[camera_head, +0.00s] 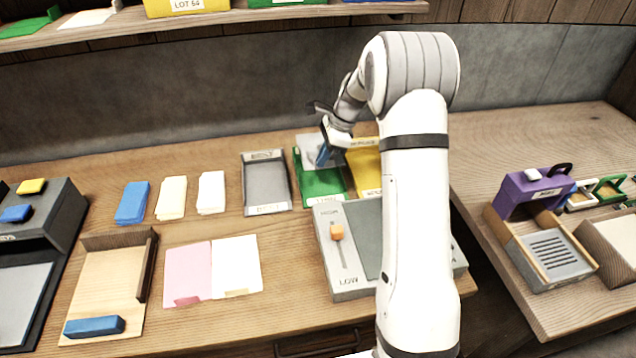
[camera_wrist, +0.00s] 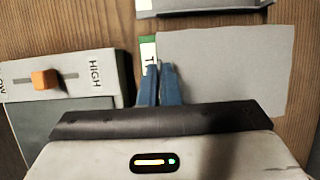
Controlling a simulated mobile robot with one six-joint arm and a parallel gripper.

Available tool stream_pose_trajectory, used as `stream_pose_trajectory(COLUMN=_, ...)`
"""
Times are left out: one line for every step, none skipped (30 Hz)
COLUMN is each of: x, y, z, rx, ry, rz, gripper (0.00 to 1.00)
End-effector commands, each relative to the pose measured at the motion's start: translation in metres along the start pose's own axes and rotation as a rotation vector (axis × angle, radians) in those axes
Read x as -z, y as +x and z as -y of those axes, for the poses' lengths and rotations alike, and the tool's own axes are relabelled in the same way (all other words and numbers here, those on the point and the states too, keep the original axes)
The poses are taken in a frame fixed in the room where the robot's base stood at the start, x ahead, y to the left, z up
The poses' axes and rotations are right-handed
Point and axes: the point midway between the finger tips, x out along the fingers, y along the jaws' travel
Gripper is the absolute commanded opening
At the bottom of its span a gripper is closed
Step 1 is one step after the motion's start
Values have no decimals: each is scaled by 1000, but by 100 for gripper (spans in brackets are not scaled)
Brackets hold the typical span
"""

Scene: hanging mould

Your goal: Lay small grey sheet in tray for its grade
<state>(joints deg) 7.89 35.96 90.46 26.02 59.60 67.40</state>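A small grey sheet (camera_head: 309,143) is over the far part of the green tray (camera_head: 325,188) in the head view. In the wrist view the grey sheet (camera_wrist: 230,65) covers most of that tray; only a green and white labelled edge (camera_wrist: 147,50) shows. My gripper (camera_head: 323,155) has blue fingers, close together at the sheet's edge in the wrist view (camera_wrist: 159,72); they look shut on it. The gap between sheet and tray is hard to judge. A grey tray (camera_head: 250,190) stands left of the green one. A yellow tray (camera_head: 368,178) stands right, partly hidden by my arm.
A grey device with an orange slider (camera_head: 337,232) marked HIGH and LOW stands in front of the trays. Blue (camera_head: 132,203) and cream stacks (camera_head: 172,198) lie left. A pink and white folder (camera_head: 190,272) lies nearer. A shelf (camera_head: 230,18) overhangs the back.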

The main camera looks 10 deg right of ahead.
Motion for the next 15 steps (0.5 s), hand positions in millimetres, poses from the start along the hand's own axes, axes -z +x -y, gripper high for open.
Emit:
stream_pose_trajectory(x=2, y=5, z=0, rx=0, ry=1, rz=0, gripper=0)
stream_pose_trajectory(x=3, y=7, z=0, rx=-1, ry=1, rz=0, gripper=0)
stream_pose_trajectory(x=5, y=12, z=0, rx=-2, ry=2, rz=0, gripper=0)
stream_pose_trajectory(x=7, y=16, z=-1, rx=-3, ry=2, rz=1, gripper=0)
stream_pose_trajectory(x=9, y=22, z=-1, rx=-4, ry=2, rz=1, gripper=0)
stream_pose_trajectory(x=12, y=29, z=-1, rx=-4, ry=2, rz=0, gripper=0)
stream_pose_trajectory(x=14, y=34, z=-1, rx=-4, ry=2, rz=0, gripper=0)
stream_pose_trajectory(x=17, y=39, z=-1, rx=-3, ry=3, rz=0, gripper=0)
stream_pose_trajectory(x=19, y=45, z=-1, rx=-3, ry=3, rz=1, gripper=0)
stream_pose_trajectory(x=21, y=49, z=-1, rx=-3, ry=2, rz=1, gripper=0)
stream_pose_trajectory(x=22, y=52, z=0, rx=-1, ry=2, rz=0, gripper=0)
stream_pose_trajectory(x=24, y=56, z=0, rx=-1, ry=2, rz=0, gripper=0)
stream_pose_trajectory(x=25, y=58, z=0, rx=-1, ry=2, rz=0, gripper=0)
stream_pose_trajectory(x=26, y=60, z=0, rx=-1, ry=2, rz=0, gripper=0)
stream_pose_trajectory(x=26, y=62, z=0, rx=-1, ry=2, rz=0, gripper=0)
